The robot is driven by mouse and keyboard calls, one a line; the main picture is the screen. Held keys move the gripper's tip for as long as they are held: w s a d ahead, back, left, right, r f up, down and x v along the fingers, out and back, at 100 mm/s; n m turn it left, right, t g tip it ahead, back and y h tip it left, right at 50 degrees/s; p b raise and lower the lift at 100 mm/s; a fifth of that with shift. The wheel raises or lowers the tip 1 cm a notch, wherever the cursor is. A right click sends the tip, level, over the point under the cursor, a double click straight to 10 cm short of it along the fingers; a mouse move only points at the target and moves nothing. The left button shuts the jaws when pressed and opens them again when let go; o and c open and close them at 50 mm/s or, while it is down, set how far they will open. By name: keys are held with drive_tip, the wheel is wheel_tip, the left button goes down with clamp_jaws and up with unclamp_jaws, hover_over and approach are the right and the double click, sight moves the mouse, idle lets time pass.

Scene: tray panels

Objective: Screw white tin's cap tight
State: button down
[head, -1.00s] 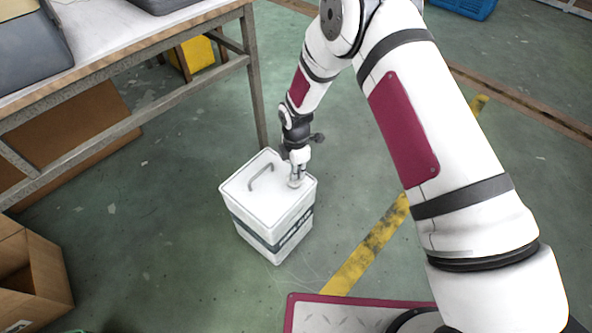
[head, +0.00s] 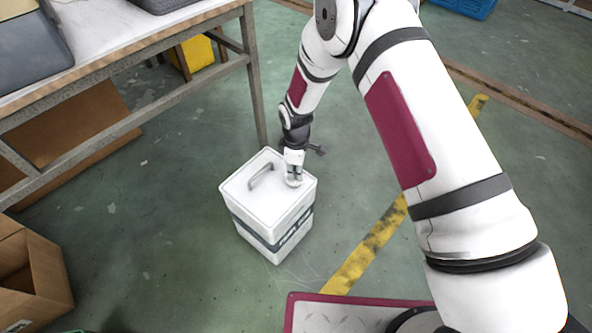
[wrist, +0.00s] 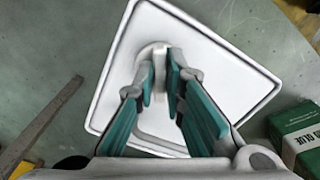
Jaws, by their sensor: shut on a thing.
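The white tin (head: 270,232) stands upright on the floor, with a dark band around its side and a grey handle (head: 261,176) on its flat top. Its white cap (wrist: 152,50) sits near one corner of the top and is partly hidden by my fingers. My gripper (head: 294,178) points down at the cap from above. In the wrist view my gripper (wrist: 161,78) has its teal-padded fingers on both sides of the cap's middle, shut on it. The thread under the cap is hidden.
A metal-legged table (head: 140,52) stands behind and left of the tin. An open cardboard box (head: 32,275) is at lower left. A green box (wrist: 297,132) shows in the wrist view. Floor is clear around the tin, with a yellow line (head: 365,250) to its right.

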drive_tip(key=m, duration=0.6)
drive_tip(key=shift+s+a, duration=0.1)
drive_tip(key=shift+s, duration=0.05)
drive_tip(key=m, duration=0.5)
drive_tip(key=shift+a+m, duration=0.1)
drive_tip(key=shift+m, duration=0.3)
drive_tip(key=m+p, duration=0.1)
drive_tip(key=m, duration=0.5)
drive_tip(key=shift+s+a, duration=0.1)
drive_tip(key=shift+a, duration=0.05)
drive_tip(key=m, duration=0.5)
drive_tip(key=shift+a+m+p, duration=0.1)
drive_tip(key=shift+m+p, duration=0.2)
drive_tip(key=shift+p, duration=0.1)
drive_tip(key=c, duration=1.7)
unclamp_jaws()
drive_tip(key=shift+o, duration=0.2)
drive_tip(key=shift+r, duration=0.15)
